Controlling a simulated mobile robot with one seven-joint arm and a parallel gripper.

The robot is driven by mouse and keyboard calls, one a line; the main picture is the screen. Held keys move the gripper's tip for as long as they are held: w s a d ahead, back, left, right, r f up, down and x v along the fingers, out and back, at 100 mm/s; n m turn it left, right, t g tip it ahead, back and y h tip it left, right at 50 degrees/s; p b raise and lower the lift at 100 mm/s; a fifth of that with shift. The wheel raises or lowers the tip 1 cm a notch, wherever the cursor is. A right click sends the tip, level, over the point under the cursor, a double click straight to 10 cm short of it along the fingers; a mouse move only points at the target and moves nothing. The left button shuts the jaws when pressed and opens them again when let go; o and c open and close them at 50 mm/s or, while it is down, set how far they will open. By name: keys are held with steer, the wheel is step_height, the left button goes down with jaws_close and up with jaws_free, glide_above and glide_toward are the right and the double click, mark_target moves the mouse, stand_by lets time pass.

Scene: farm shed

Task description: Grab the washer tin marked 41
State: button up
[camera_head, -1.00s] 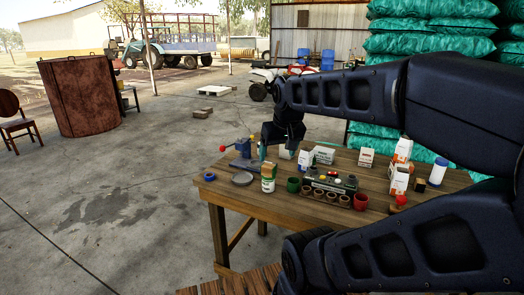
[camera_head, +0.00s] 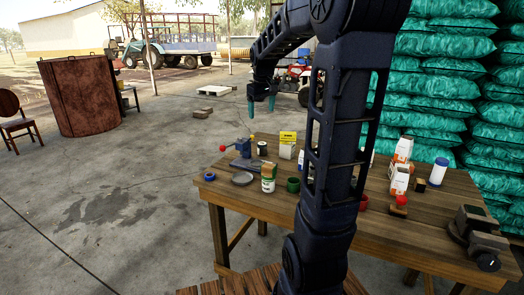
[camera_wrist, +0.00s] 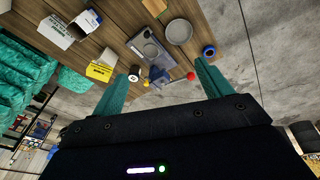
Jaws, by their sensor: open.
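My gripper (camera_head: 261,104) hangs above the far left part of the wooden table with its two teal fingers apart. In the wrist view my gripper (camera_wrist: 159,82) is open and nothing is between its fingers. No number 41 is legible on anything, so I cannot tell which thing is the washer tin. A small dark can with a pale top (camera_head: 262,148) stands at the back of the table; it also shows near the left finger in the wrist view (camera_wrist: 134,74).
A yellow-and-white box (camera_head: 287,145) stands beside the dark can. My arm hides the table's middle. A vise (camera_head: 478,232) sits at the right.

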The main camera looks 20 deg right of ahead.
steer(key=w+d+f+n, duration=0.1)
steer(key=w+d+f, duration=0.2)
steer(key=w, duration=0.7)
steer(key=n+g, duration=0.3)
steer(key=n, duration=0.1)
glide_above(262, 143)
steer(key=f, duration=1.9)
steer(key=shift+s+d+f, duration=0.2)
steer(key=shift+s+f, duration=0.05)
steer(key=shift+f, duration=0.05)
steer(key=shift+w+d+f, duration=0.1)
steer(key=shift+w+f, duration=0.05)
steer(key=shift+f, duration=0.3)
step_height(262, 143, down, 5)
steer(key=shift+w+a+f, duration=0.1)
steer(key=shift+a+f, duration=0.1)
steer(key=shift+f, duration=1.15)
steer(key=shift+a+f, duration=0.15)
steer(key=shift+f, duration=1.2)
steer(key=c, duration=1.1)
steer(key=shift+r, duration=0.15)
